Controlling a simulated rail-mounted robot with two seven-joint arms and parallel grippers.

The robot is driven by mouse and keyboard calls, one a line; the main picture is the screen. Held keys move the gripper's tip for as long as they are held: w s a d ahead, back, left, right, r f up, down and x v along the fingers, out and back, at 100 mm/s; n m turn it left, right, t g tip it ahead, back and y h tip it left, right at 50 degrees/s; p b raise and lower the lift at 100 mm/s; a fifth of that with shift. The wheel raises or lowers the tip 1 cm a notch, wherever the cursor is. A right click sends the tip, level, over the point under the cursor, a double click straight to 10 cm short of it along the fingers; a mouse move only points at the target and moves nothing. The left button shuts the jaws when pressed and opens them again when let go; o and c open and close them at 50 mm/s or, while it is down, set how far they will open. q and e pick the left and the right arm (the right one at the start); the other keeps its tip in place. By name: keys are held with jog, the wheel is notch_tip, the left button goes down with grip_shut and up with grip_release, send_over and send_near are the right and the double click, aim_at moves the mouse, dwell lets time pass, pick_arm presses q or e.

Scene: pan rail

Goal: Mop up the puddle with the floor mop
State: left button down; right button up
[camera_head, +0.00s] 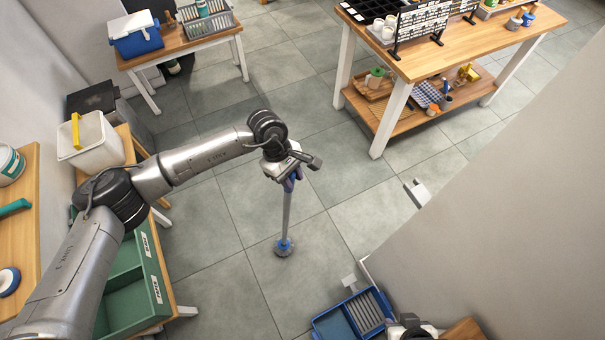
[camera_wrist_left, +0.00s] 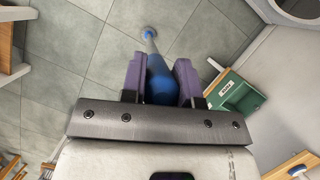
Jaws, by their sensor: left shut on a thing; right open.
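The floor mop stands nearly upright on the tiled floor. Its grey pole (camera_head: 287,212) runs down to a blue joint and a small round grey head (camera_head: 284,250). My left gripper (camera_head: 291,179) is shut on the mop's blue grip near the top. In the left wrist view the purple fingers (camera_wrist_left: 161,80) lie on both sides of the blue grip (camera_wrist_left: 160,82), with the mop head (camera_wrist_left: 149,32) beyond. My right gripper (camera_head: 412,329) shows only in part at the bottom edge, open. I cannot make out a puddle on the floor.
A blue tray with a ribbed grey part (camera_head: 366,313) is at the bottom. A green divided box (camera_head: 135,285) and a white bucket (camera_head: 92,142) stand at the left. A wooden workbench (camera_head: 450,50) is at the upper right. The floor around the mop is clear.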

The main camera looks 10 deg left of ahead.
pick_arm(q)
jog(key=shift+s+a+r, duration=0.1)
jog(key=shift+s+a, duration=0.1)
jog(key=shift+a, duration=0.3)
jog(key=shift+s+a, duration=0.15)
jog(key=shift+a, duration=0.35)
notch_tip(320, 180, up, 8)
jog(key=p, duration=0.2)
jog(key=shift+r, duration=0.1)
dwell(0.4)
